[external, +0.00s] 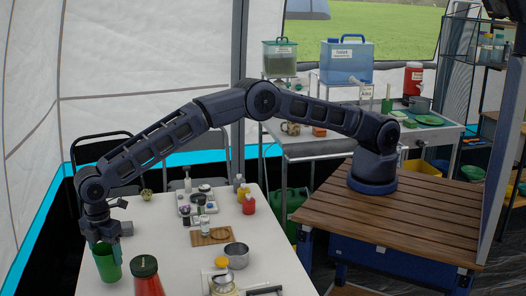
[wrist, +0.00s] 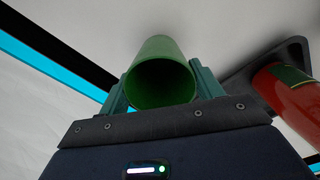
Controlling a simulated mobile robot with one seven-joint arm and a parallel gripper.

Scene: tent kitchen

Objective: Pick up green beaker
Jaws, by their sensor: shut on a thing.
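The green beaker (external: 108,264) is near the left edge of the white table in the external view. My gripper (external: 104,244) points down at it and is shut on its upper part. In the wrist view the open mouth of the beaker (wrist: 160,82) faces the camera, between the two fingers of my gripper (wrist: 160,88). The fingers touch its two sides. Whether its base rests on the table or is just above it, I cannot tell.
A red bottle with a dark lid (external: 147,278) stands close to the right of the beaker and shows in the wrist view (wrist: 288,95). A metal pot (external: 237,257), a wooden board (external: 211,237) and a tray of small items (external: 187,208) are farther right. The table's left front is clear.

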